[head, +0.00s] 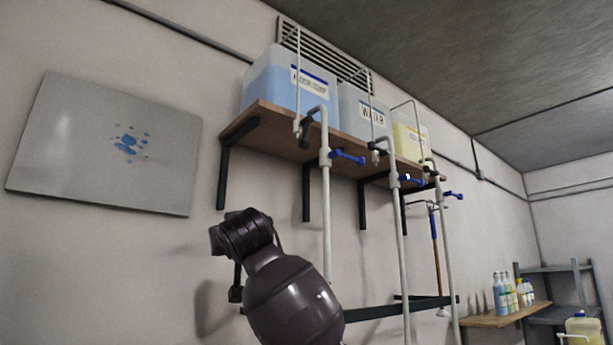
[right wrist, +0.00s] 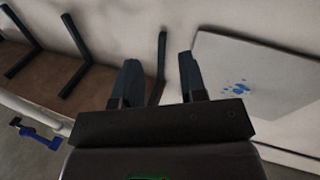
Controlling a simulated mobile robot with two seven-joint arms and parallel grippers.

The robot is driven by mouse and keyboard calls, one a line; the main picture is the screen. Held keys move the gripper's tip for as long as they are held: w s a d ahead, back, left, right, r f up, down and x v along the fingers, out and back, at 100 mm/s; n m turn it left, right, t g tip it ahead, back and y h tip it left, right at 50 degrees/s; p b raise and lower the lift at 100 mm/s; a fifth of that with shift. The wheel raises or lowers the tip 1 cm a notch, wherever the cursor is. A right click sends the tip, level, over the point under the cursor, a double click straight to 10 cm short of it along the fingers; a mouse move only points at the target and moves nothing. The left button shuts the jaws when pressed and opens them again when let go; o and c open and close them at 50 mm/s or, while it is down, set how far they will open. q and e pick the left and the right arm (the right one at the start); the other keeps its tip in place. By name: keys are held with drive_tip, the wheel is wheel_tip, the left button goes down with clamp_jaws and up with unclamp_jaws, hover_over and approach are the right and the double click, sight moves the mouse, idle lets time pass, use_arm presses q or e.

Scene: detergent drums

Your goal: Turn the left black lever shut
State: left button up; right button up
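My left gripper is in neither view.
A blue lever (head: 347,157) projects right from the left pipe (head: 326,210). More pipes and blue levers stand to the right. Tanks (head: 288,85) rest on the shelf. Black brackets (head: 224,175) jut below it. A metal panel (head: 105,145) hangs left, with bare wall between.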

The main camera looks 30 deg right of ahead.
drive_tip(key=s+d+r+m+g+h, duration=0.15)
drive_tip(key=s+r, duration=0.25)
drive_tip(key=r, duration=0.4)
drive_tip(key=s+d+r+m+t+h, duration=0.1)
drive_tip(key=s+d+r+m+h, duration=0.2)
drive_tip(key=r, duration=0.4)
drive_tip(key=m+g+p, duration=0.2)
drive_tip(key=m, duration=0.2)
approach(306, 130)
drive_tip(key=shift+n, duration=0.25)
drive_tip(key=p+x, duration=0.3)
drive_tip(key=x, duration=0.6)
drive_tip(key=shift+w+d+r, duration=0.1)
drive_tip(key=shift+w+d, duration=0.05)
drive_tip(key=shift+w, duration=0.1)
drive_tip(key=shift+w+d+p, duration=0.3)
drive_tip(key=shift+w, duration=0.15)
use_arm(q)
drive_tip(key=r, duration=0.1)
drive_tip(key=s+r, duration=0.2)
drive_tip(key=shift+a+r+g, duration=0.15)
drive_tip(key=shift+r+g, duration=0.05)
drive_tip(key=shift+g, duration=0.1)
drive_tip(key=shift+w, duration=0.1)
use_arm(e)
drive_tip(key=shift+c, duration=0.3)
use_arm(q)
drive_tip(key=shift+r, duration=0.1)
use_arm(e)
clamp_jaws()
